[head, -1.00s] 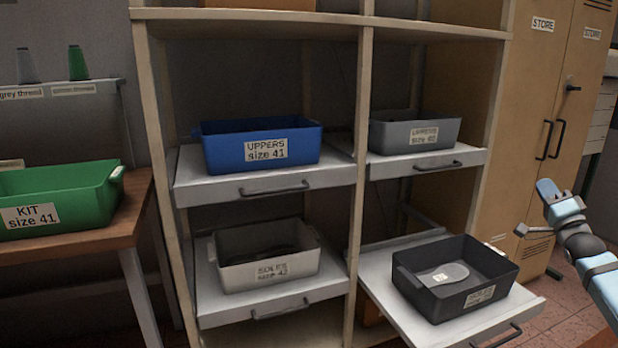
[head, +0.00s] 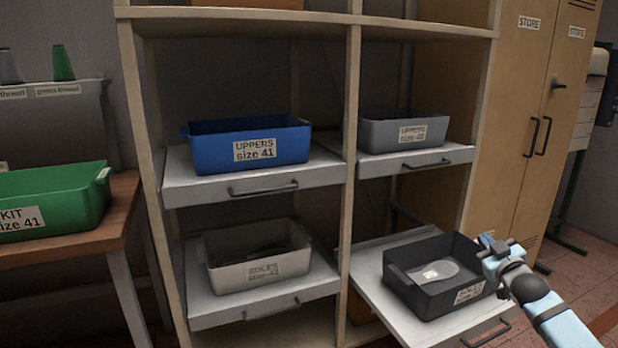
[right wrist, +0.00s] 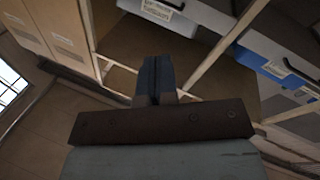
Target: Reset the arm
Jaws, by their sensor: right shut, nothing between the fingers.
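My right arm comes in from the lower right of the head view. Its gripper (head: 487,243) is at the right rim of the dark grey bin (head: 430,297), in front of the shelf rack; whether it touches the rim I cannot tell. In the right wrist view the gripper's fingers (right wrist: 152,78) are together with nothing between them. The dark bin stands on the pulled-out lower right tray (head: 375,290) and holds a light grey sole (head: 436,272) with a small pale label. My left gripper is not in view.
A blue bin of uppers, size 41 (head: 250,147), and a grey bin (head: 400,132) sit on the upper trays. A pale bin (head: 258,260) sits lower left. A green kit bin (head: 55,196) stands on a wooden table. Tan store cabinets (head: 540,100) stand at the right.

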